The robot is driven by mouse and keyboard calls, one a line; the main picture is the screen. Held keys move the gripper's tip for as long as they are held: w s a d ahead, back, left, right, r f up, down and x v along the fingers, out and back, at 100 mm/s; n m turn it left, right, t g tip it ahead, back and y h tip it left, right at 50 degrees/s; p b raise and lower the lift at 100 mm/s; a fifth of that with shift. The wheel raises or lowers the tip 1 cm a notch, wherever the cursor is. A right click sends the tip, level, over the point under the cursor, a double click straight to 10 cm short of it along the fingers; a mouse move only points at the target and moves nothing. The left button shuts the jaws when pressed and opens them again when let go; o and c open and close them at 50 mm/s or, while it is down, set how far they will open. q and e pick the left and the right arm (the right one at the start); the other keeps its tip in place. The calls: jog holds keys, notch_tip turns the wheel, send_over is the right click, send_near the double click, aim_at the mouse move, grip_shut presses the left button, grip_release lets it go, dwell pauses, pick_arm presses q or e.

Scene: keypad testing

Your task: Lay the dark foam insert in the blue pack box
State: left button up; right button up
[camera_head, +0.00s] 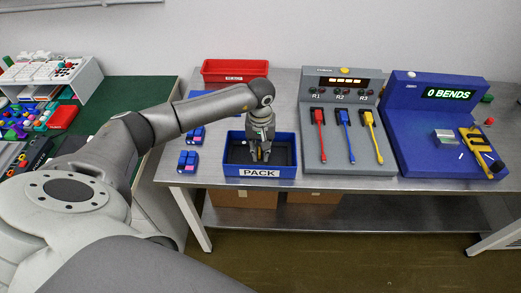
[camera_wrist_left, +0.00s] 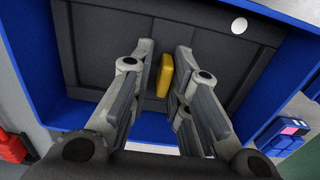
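The blue pack box (camera_head: 289,171), labelled PACK, stands at the table's front edge. The dark foam insert (camera_head: 239,154) shows as a black panel inside its walls; in the wrist view it (camera_wrist_left: 105,45) fills most of the box (camera_wrist_left: 68,113). Whether it lies fully flat is hard to tell. A yellow tab (camera_wrist_left: 165,75) stands up from the panel. My left gripper (camera_head: 261,156) reaches down into the box from above. In the wrist view its fingers (camera_wrist_left: 164,50) are apart, one on each side of the tab, with narrow gaps visible. My right gripper is not in view.
Blue keypads (camera_head: 188,161) lie left of the box. A red bin (camera_head: 235,70) stands behind. The grey test console (camera_head: 345,170) with coloured plugs stands close on the right, then the blue bend tester (camera_head: 433,150). A green bench (camera_head: 115,95) is at left.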

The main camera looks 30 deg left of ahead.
aim_at(260, 150)
pick_arm(q)
jog(key=shift+o, duration=0.6)
jog(key=shift+r, duration=0.1)
notch_tip(260, 150, up, 12)
jog(key=b, duration=0.2)
jog(key=shift+b, duration=0.3)
